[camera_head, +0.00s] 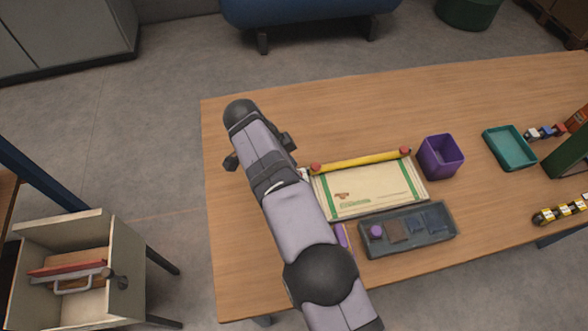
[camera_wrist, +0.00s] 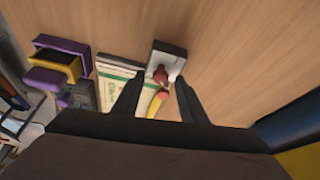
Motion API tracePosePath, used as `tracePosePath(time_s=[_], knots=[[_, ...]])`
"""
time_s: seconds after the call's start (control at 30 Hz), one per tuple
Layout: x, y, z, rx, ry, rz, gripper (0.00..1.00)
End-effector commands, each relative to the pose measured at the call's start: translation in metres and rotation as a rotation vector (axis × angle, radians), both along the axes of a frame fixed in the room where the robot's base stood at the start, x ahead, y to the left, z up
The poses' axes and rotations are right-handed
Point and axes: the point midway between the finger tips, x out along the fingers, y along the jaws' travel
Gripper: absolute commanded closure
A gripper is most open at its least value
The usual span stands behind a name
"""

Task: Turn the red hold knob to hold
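In the wrist view, a red knob (camera_wrist: 160,75) sits on a small pale grey block with dark sides (camera_wrist: 169,55). My gripper (camera_wrist: 158,79) is open, its two dark fingers well apart. The knob appears between the fingertips in the picture, with clear gaps at both sides; I cannot tell how far below them it lies. In the head view my own arm hides the knob. A yellow bar with red ends (camera_head: 360,161) lies along the back edge of a cream sack with green stripes (camera_head: 368,192). The bar also shows in the wrist view (camera_wrist: 154,104), close to the knob.
A dark grey tray (camera_head: 445,240) with small items stands in front of the sack. A purple bin (camera_head: 440,157) and a teal tray (camera_head: 511,148) stand to the right. The wooden table (camera_head: 330,115) is bare behind the sack.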

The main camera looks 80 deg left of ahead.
Motion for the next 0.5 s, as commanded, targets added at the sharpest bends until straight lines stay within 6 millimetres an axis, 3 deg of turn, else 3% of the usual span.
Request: tracePosePath(time_s=[0.5], knots=[[-0.023,-0.003,0.056,0.0,0.001,0.001,0.61]])
